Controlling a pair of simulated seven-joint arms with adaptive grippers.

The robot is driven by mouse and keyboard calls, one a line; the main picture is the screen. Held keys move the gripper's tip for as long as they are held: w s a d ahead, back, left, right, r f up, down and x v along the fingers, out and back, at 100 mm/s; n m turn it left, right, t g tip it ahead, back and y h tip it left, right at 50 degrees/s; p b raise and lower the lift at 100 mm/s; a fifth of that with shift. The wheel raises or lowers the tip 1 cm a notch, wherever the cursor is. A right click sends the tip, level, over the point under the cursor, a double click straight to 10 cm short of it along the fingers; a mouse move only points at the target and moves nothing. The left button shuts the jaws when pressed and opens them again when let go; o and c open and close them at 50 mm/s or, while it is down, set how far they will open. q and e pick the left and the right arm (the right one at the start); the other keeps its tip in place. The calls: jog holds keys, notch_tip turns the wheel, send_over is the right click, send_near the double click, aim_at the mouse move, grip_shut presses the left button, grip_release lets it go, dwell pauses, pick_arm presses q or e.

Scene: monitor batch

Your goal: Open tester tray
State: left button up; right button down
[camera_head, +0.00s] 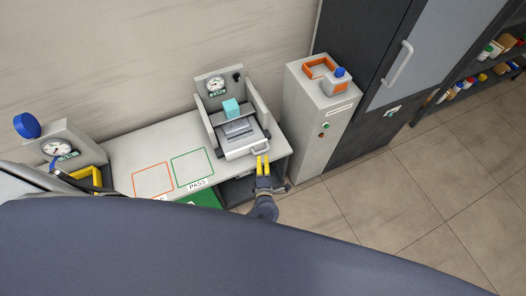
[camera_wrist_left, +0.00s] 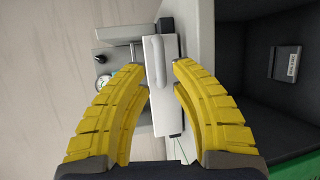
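The tester (camera_head: 216,97) is a grey housing with a gauge, standing at the right end of the bench. Its tray (camera_head: 240,151) is the light front part with a bar handle (camera_head: 261,150). A teal block (camera_head: 231,107) sits above a grey plate in the tester. My left gripper (camera_head: 262,160), with yellow fingers, is just in front of the handle. In the left wrist view, the gripper (camera_wrist_left: 160,66) is open, with the tray handle (camera_wrist_left: 154,60) between its fingertips. I cannot tell whether the fingers touch it. My right gripper is not in view.
The bench (camera_head: 130,153) has orange and green outlined areas, both empty. A grey cabinet (camera_head: 310,125) with orange parts on top stands right of the tester. A gauge device (camera_head: 63,142) is at far left. A dark labelled item (camera_wrist_left: 285,63) lies in an open compartment beside the tray.

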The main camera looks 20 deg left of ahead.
aim_at(263, 151)
pick_arm(q)
jog(key=shift+x, duration=3.1)
jog(key=shift+a, duration=0.1)
grip_shut()
jog(key=shift+s, duration=0.1)
